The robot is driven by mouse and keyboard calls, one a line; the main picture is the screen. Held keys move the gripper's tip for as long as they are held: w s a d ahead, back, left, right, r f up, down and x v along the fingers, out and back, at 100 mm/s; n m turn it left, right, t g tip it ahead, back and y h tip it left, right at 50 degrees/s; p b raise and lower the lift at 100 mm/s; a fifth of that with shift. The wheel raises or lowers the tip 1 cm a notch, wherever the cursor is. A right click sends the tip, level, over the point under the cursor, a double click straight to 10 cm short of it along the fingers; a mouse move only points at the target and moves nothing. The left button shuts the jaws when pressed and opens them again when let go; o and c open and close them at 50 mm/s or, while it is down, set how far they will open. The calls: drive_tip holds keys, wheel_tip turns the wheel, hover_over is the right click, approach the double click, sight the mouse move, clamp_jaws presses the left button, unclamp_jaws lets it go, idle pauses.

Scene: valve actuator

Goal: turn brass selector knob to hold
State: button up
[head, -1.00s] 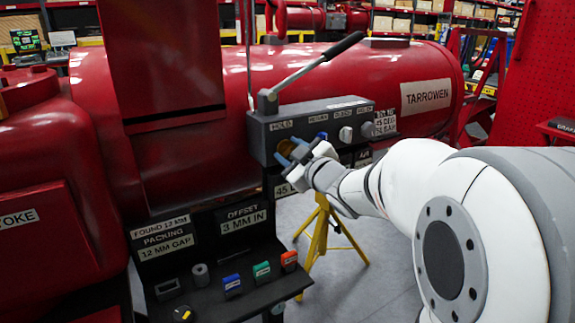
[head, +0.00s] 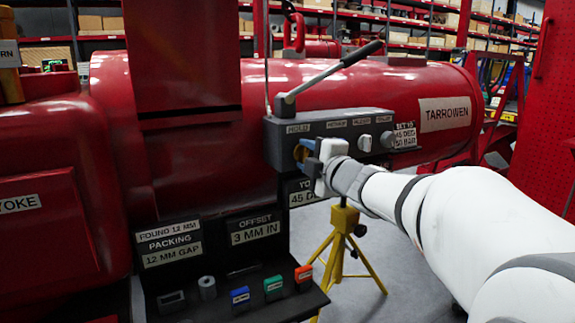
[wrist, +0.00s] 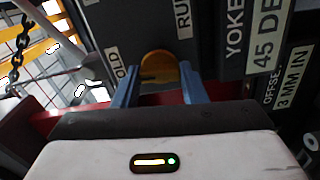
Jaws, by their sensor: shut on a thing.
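The brass selector knob (wrist: 160,67) is a rounded brass piece on the dark panel, between my two blue fingers in the wrist view. In the head view only a small part of the brass (head: 299,153) shows at the left end of the grey control box (head: 276,148). My gripper (wrist: 160,82) is shut on the knob; its blue fingers also show at the box in the head view (head: 306,154). In the wrist view a RUN label (wrist: 183,18) shows beyond the knob. I cannot tell where the knob points.
A lever with a black handle (head: 362,52) rises from the box top. Below is a dark shelf (head: 270,308) with coloured blocks. A yellow stand (head: 344,217) stands under the box. The red tank (head: 240,85) is behind.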

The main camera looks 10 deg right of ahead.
drive_tip(key=shift+f+n+b, duration=0.25)
drive_tip(key=shift+n+b, duration=0.05)
drive_tip(key=shift+n, duration=0.2)
drive_tip(key=o, duration=1)
drive_tip(key=shift+r, duration=0.15)
drive_tip(key=p+v, duration=0.2)
drive_tip(key=v, duration=0.6)
